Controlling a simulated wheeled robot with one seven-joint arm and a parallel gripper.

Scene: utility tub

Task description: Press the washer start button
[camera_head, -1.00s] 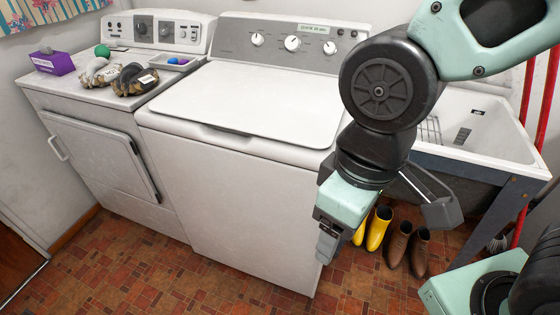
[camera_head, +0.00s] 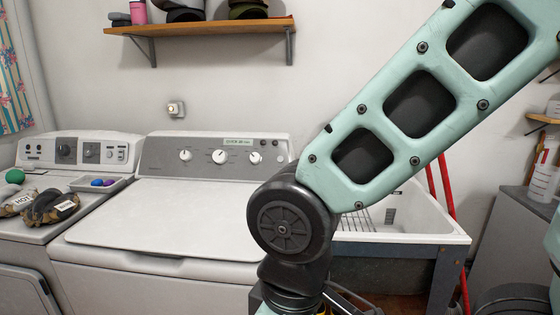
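The white top-lid washer (camera_head: 150,225) stands left of centre with its lid shut. Its grey control panel (camera_head: 160,160) at the back carries white round knobs, the largest being the middle knob (camera_head: 220,157). A small knob (camera_head: 256,158) sits near the panel's right end, beneath a small label. The start button is too small to tell apart from the other controls. My arm crosses the right side of the view, and its dark elbow joint overlaps the washer's front right part. My gripper is below the picture, so its fingers are hidden.
A front-door machine (camera_head: 22,235) stands at left, with camouflage mitts (camera_head: 50,207), a green ball (camera_head: 15,176) and a small tray (camera_head: 98,184) on top. A white utility sink (camera_head: 405,238) stands at right. A wooden shelf (camera_head: 200,28) hangs above. Space above the washer lid is clear.

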